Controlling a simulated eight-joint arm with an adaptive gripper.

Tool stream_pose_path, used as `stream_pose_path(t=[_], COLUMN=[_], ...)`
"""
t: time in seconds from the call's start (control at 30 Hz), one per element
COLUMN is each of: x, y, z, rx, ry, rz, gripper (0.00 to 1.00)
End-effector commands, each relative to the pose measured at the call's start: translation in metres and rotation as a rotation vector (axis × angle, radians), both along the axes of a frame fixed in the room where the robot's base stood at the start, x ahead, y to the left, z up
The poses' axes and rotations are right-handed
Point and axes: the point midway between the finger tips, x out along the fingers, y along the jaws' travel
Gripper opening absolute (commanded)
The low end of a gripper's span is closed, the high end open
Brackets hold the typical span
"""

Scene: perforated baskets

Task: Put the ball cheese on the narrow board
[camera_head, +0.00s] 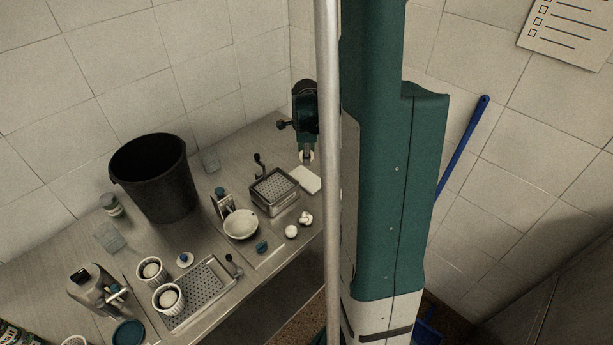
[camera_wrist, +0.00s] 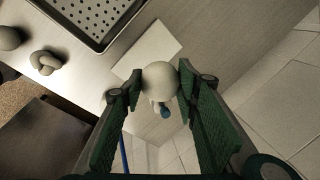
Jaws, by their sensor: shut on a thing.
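My gripper (camera_wrist: 156,80) is shut on a pale round ball cheese (camera_wrist: 160,77), held between its two green fingertips. In the head view my gripper (camera_head: 306,152) points down, with a bit of the ball cheese (camera_head: 306,158) showing under it. The narrow board (camera_head: 306,180) is a flat white slab at the back right of the counter. In the wrist view the board (camera_wrist: 147,50) lies just past the ball, its near end partly hidden by the ball and a finger.
A perforated basket in a metal tray (camera_head: 275,190) stands left of the board. A white ball (camera_head: 291,231) and a knotted piece (camera_head: 306,218) lie in front. A white bowl (camera_head: 241,224) and a black bucket (camera_head: 154,178) are farther left. Tiled walls close the back.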

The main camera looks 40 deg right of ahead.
Motion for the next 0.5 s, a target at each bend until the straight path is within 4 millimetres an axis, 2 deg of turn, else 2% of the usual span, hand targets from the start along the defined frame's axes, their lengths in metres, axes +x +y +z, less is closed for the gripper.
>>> stream_pose_path(t=[0.5], x=[0.0], y=[0.0], z=[-0.051], rx=[0.0], ry=[0.0], rz=[0.0], gripper=[0.19])
